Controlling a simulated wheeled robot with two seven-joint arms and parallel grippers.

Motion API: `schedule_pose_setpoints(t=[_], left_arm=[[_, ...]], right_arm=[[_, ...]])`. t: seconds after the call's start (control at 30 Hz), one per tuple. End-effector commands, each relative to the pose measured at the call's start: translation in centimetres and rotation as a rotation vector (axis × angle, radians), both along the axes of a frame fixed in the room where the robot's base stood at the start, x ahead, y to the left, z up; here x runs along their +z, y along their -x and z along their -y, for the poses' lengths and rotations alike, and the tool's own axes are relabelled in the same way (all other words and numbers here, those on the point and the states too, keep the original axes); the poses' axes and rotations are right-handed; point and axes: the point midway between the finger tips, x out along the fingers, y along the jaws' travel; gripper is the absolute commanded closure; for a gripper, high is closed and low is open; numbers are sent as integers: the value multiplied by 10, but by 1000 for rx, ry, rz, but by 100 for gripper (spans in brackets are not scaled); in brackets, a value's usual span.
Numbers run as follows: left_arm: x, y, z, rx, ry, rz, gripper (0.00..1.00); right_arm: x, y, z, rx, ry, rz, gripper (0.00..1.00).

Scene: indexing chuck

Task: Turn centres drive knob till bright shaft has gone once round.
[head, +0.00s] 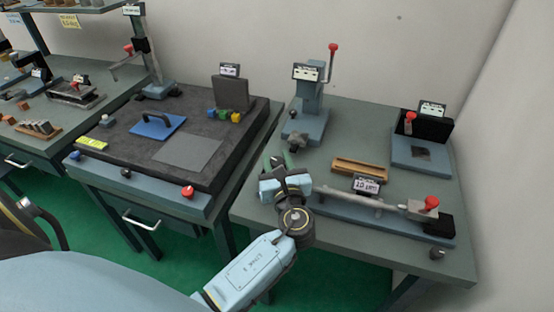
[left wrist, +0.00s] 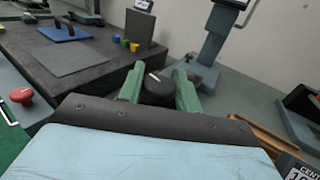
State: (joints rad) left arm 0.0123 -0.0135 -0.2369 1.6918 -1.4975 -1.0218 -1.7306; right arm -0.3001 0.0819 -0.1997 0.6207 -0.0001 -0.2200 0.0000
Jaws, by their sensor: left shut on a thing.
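In the head view my left gripper (head: 278,161) reaches in over the front left of the right-hand bench. Its green fingers also show in the left wrist view (left wrist: 159,90). They are shut on the sides of a dark round knob (left wrist: 157,88) with a white pointer mark on top. In the head view the gripper mostly hides this knob. The centres fixture (head: 390,225) is a blue-grey base with a label (head: 368,186). A bright shaft (head: 350,199) lies along it, its left end partly hidden behind my gripper. My right gripper does not show.
A press-like stand (head: 308,105) with a red-tipped lever rises behind the gripper. A wooden tray (head: 360,167) lies behind the centres. A red-knobbed clamp (head: 430,203) sits at their right end. Another fixture (head: 422,150) stands at back right. A dark surface plate (head: 120,155) is at left.

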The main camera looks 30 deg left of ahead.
Motion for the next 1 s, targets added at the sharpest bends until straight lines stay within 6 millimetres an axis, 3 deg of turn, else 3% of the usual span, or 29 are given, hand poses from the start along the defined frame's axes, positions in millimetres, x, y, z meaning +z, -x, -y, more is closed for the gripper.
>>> schedule_pose_setpoints(t=[0.6,1.0], left_arm=[[-1,-2,1,549,1,2,89],[0,-1,0,736,1,1,89]], right_arm=[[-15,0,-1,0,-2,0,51],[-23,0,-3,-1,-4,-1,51]])
